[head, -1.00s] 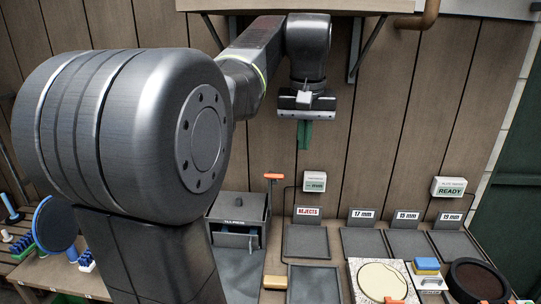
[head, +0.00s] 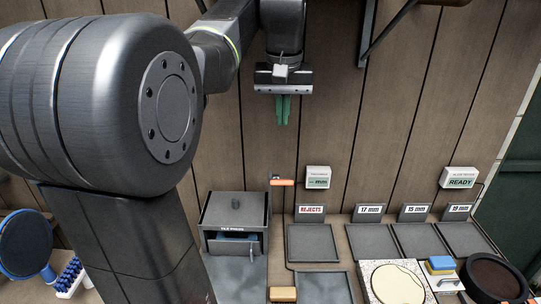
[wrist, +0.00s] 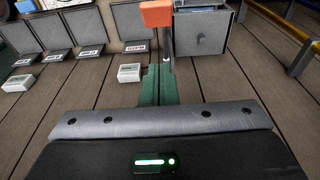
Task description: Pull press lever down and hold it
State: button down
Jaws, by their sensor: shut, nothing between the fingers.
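The press lever has an orange handle (head: 282,182) on a thin upright stem, just right of a grey metal box (head: 234,212) with a small label. In the wrist view the orange handle (wrist: 156,13) is at the top centre, beyond my fingertips, with the grey box (wrist: 200,32) to its right. My gripper (head: 283,121) is shut and empty, its green fingers pointing down. In the head view it appears above the handle, with a gap between them. In the wrist view the green fingers (wrist: 158,72) point towards the lever and overlap its stem in the picture; contact cannot be told.
Trays labelled rejects (head: 311,243), 17 mm (head: 372,245) and others line the bench back. A white display box (head: 318,177) is on the wall right of the lever. A round dark pan (head: 495,278) and a blue-yellow sponge (head: 441,265) stand front right.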

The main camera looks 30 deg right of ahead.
jog(key=s, duration=0.1)
send_over(281, 181)
jog(key=w+d, duration=0.2)
jog(key=w, duration=0.1)
notch_tip(281, 181, down, 9)
jog(key=shift+w+f, duration=0.1)
jog(key=f, duration=0.1)
jog(key=s, duration=0.1)
jog(key=f, duration=0.1)
jog(key=shift+s+a+f+p, duration=0.25)
jog(key=shift+a+f+p, duration=0.05)
jog(key=shift+f+p, duration=0.1)
jog(key=shift+s+a+f, duration=0.15)
jog(key=shift+s+f, duration=0.05)
jog(key=shift+f, duration=0.3)
jog(key=shift+f, duration=0.1)
